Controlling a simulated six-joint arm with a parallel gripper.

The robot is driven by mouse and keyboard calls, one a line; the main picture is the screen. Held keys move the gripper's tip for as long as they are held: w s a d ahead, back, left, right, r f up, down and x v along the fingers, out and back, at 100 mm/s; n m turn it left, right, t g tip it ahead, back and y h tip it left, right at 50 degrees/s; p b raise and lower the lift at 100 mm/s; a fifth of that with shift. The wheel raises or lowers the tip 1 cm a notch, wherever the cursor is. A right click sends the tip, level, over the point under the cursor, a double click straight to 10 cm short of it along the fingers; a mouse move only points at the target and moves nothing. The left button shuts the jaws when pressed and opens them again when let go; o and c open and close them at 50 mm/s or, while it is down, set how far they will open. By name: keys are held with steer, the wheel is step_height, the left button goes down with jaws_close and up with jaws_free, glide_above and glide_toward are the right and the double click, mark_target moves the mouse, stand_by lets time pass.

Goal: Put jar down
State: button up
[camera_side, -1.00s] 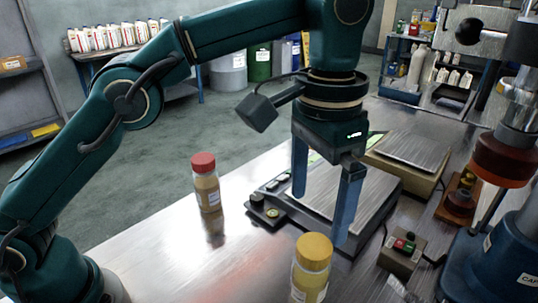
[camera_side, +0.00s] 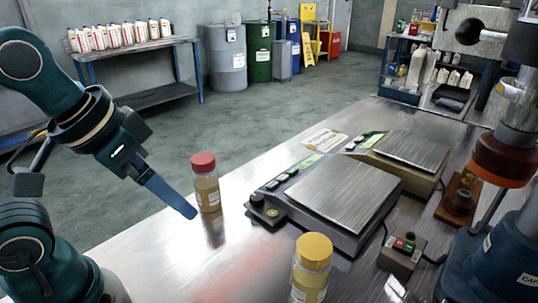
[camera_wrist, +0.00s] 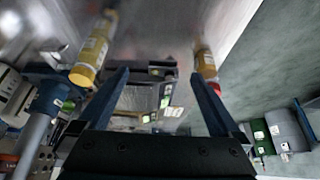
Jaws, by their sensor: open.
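A jar with a red lid and amber contents (camera_side: 207,190) stands upright on the metal table, left of the scale. A jar with a yellow lid (camera_side: 309,275) stands upright near the front edge of the picture, partly cut off. My gripper (camera_side: 190,212) is at the left, its fingers pointing down and right, with the tips just left of the red-lidded jar in the picture. In the wrist view my gripper (camera_wrist: 160,77) is open with nothing between its fingers. The yellow-lidded jar (camera_wrist: 93,52) shows left of the fingers and the red-lidded jar (camera_wrist: 207,66) beside the right one.
A black scale with a bare steel plate (camera_side: 335,192) stands mid-table, and a second scale (camera_side: 412,150) is behind it. A button box (camera_side: 402,250) and a blue machine (camera_side: 500,265) stand at the right. The table left of the yellow-lidded jar is clear.

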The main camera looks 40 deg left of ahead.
steer(key=shift+s+a+f, duration=0.35)
steer(key=shift+s+f, duration=0.25)
steer(key=shift+f, duration=0.2)
steer(key=shift+c, duration=0.5)
